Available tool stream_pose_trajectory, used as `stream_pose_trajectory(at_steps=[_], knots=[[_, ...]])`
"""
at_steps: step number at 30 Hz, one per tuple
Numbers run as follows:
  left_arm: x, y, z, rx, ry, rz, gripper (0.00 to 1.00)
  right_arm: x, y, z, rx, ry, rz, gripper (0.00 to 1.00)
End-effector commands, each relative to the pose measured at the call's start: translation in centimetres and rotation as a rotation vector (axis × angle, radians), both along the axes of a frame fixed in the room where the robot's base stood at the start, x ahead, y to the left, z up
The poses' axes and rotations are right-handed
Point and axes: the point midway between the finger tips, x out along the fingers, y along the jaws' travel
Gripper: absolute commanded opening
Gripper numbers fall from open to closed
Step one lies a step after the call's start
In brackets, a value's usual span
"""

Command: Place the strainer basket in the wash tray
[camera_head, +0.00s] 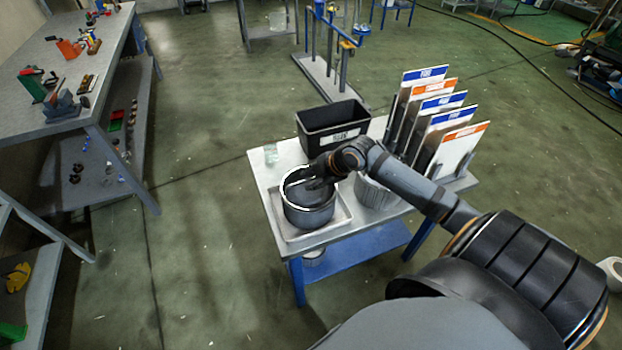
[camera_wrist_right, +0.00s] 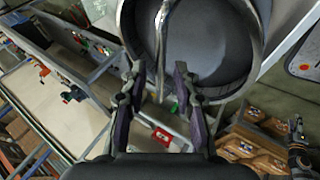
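The strainer basket (camera_head: 308,214) is a round dark grey vessel with a bright rim. In the head view it stands within the outline of the shallow pale wash tray (camera_head: 289,239) at the table's near left corner, and seems to rest in it. My right gripper (camera_head: 318,184) is at the basket's upper right side, partly covering its opening. In the right wrist view the basket (camera_wrist_right: 205,45) fills the top, with a thin bar like a handle (camera_wrist_right: 160,50). My right fingers (camera_wrist_right: 160,75) are spread either side of this bar, with gaps. My left gripper is not in view.
A black labelled bin (camera_head: 333,117) and a clear glass (camera_head: 271,154) stand behind the basket. A ribbed round container (camera_head: 376,192) is beside it, under my right arm. A rack of upright panels (camera_head: 440,120) fills the table's right side.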

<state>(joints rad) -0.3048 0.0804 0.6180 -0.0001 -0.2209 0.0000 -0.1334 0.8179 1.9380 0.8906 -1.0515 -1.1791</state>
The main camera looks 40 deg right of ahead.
Motion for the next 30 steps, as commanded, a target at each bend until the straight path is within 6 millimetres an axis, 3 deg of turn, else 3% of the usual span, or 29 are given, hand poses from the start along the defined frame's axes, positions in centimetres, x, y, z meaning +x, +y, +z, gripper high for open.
stream_pose_trajectory(at_steps=[10,15,20,24,30], knots=[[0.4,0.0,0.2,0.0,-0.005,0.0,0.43,-0.2,-0.2,0.5,-0.004,-0.001,0.001,0.31],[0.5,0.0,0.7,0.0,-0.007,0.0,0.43,-1.5,-0.6,2.2,-0.01,0.002,0.005,0.31],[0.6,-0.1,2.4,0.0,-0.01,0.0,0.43,-2.7,-1.2,4.3,-0.01,0.004,0.006,0.31],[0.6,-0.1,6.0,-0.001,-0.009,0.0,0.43,-4.1,-1.7,6.8,-0.01,0.007,0.006,0.31],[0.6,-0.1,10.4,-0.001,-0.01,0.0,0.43,-5.6,-2.2,9.1,-0.002,0.004,0.002,0.31]])
